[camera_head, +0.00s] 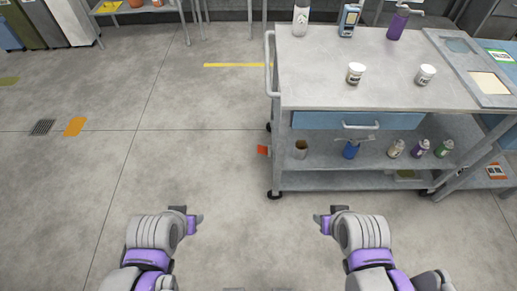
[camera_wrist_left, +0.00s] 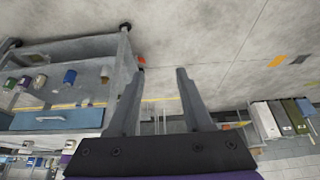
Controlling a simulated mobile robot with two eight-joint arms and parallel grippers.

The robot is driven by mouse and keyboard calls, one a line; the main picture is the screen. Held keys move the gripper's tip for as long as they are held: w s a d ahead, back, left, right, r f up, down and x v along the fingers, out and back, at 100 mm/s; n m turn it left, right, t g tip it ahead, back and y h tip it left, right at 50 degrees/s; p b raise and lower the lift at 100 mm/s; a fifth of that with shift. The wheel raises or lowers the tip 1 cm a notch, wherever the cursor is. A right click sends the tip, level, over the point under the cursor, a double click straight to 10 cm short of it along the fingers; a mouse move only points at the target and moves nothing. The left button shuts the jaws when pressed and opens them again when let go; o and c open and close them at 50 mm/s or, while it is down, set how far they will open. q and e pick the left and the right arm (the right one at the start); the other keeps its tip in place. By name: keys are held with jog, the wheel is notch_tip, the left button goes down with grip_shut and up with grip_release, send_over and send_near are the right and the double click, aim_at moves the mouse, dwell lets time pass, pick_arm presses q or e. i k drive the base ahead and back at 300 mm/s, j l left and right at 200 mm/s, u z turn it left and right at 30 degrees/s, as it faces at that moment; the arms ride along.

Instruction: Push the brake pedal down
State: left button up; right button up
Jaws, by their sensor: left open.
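A grey wheeled cart (camera_head: 375,95) stands at the right in the head view, with black casters at its feet. A small orange-red flat piece (camera_head: 263,151) shows low at its left end; it may be the brake pedal, but I cannot tell. A red piece also shows by the cart in the left wrist view (camera_wrist_left: 142,60). My left gripper (camera_head: 194,221) is over open floor, left of the cart and apart from it. Its two fingers stand open and empty in the left wrist view (camera_wrist_left: 161,76). My right gripper (camera_head: 323,221) is in front of the cart; its jaws are too small to read.
Bottles and white tubs stand on the cart top. The floor (camera_head: 110,190) left of the cart is clear. Cabinets (camera_head: 65,20) and a table stand at the far left.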

aim_at(263, 150)
jog(key=z, duration=0.3)
jog(key=i+j+z, duration=0.25)
jog(key=z, duration=0.2)
jog(key=i+j+z, duration=0.4)
jog(key=i+j, duration=0.15)
jog(key=j, duration=0.15)
jog(key=i+j, duration=0.2)
jog(key=i+j+z, duration=0.1)
jog(key=j, duration=0.25)
